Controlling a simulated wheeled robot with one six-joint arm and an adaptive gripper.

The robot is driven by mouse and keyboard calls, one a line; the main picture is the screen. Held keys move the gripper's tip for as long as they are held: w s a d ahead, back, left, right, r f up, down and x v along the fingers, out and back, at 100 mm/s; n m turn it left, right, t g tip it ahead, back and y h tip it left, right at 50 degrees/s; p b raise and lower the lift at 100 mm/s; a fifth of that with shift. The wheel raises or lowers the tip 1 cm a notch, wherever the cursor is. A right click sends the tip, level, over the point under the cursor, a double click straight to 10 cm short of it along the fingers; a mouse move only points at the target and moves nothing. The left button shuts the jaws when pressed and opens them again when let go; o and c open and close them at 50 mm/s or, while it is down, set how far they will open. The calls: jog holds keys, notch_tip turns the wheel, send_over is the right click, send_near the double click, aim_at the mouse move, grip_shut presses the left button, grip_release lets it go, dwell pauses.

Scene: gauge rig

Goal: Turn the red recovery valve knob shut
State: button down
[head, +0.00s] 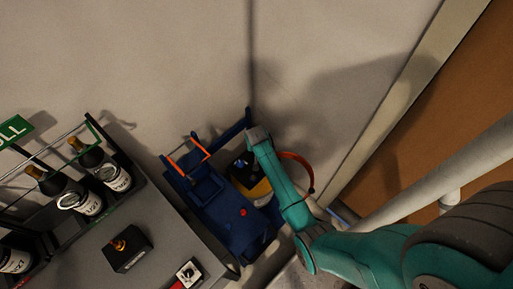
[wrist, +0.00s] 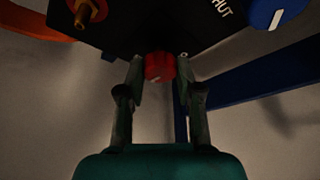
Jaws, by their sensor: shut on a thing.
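The red knob (wrist: 159,67) shows in the middle of the wrist view, below the edge of a black panel (wrist: 165,28) with the letters "HUT" partly in view. My gripper (wrist: 160,64) has one finger on each side of the knob and is shut on it. A white mark shows on the knob's face; which setting it points to is unclear. In the head view, my arm reaches the black and yellow gauge unit (head: 248,178) on its blue stand (head: 218,207). My fingertips and the gripped knob are hidden there.
A blue knob (wrist: 278,12) and a brass fitting on a red ring (wrist: 88,10) sit close by. A blue bar (wrist: 255,76) runs right of my fingers. An orange hose (head: 305,165) loops beside my arm. A grey bench (head: 165,235) with bottles (head: 75,197) stands left.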

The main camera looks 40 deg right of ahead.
dwell(0.4)
jog(key=c, duration=0.8)
grip_release()
jog(key=shift+o, duration=0.2)
jog(key=v, duration=1.2)
jog(key=shift+w, duration=0.1)
